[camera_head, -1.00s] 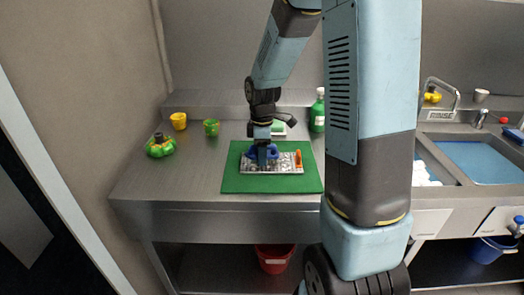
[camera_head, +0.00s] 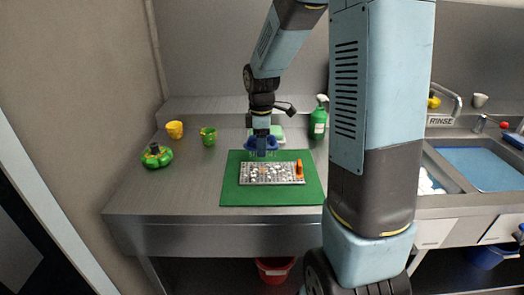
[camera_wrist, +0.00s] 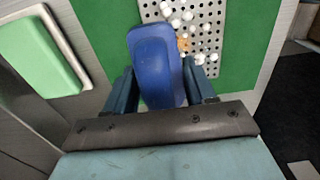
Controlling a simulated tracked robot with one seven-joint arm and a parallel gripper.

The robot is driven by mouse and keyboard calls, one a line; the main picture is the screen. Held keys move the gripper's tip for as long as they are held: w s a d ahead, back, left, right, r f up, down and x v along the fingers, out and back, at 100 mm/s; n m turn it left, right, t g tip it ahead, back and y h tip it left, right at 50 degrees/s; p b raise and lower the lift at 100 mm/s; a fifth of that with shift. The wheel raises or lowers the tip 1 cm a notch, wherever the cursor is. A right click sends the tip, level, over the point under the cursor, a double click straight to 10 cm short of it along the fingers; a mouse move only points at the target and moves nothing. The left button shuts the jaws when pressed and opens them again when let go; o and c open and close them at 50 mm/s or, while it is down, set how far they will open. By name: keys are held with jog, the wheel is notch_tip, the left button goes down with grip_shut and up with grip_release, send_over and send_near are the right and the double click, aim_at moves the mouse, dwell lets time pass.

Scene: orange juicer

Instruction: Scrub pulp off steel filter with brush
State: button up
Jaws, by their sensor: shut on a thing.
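The steel filter (camera_head: 255,175) is a flat perforated plate lying on the green mat (camera_head: 235,195). White bits of pulp and an orange-brown bit lie on it, and it also shows at the top of the wrist view (camera_wrist: 208,40). My gripper (camera_head: 261,152) is shut on the blue brush (camera_wrist: 155,60) and holds it near the mat's far edge, behind the filter and apart from it. The brush's broad blue back faces the wrist camera. Its bristles are hidden.
An orange piece (camera_head: 299,168) is at the filter's right end. A pale green block (camera_wrist: 35,50) in a white tray is left of the brush in the wrist view. A green spray bottle (camera_head: 318,120) stands behind; yellow (camera_head: 175,130) and green (camera_head: 208,136) cups stand left.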

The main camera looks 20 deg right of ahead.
jog(key=shift+r, duration=1.8)
jog(key=shift+s, duration=0.1)
